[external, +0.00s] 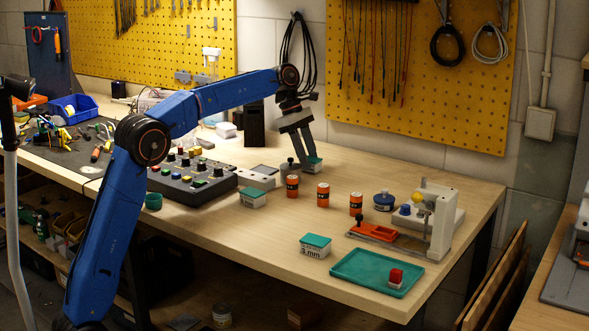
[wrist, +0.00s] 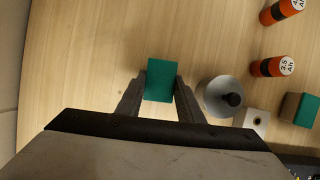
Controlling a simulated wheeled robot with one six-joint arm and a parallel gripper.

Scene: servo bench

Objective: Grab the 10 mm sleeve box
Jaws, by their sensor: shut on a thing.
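My gripper (external: 306,166) reaches down at the back of the bench. It is shut on a small box with a green lid (external: 315,163), which shows between the two fingers in the wrist view (wrist: 160,80). Its label cannot be read, and I cannot tell whether it touches the bench top. A second green-lidded box (external: 252,199) stands nearer the control panel, its label too small to read. A third green-lidded box (external: 315,247) stands at the front, with "mm" on its label; the number is unclear.
A grey round weight with a dark knob (wrist: 221,97) is close to the right finger. Several orange batteries (external: 323,195) stand in a row. A green tray (external: 345,272) and a red-and-white fixture (external: 440,225) are at the right. A button panel (external: 190,180) lies left.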

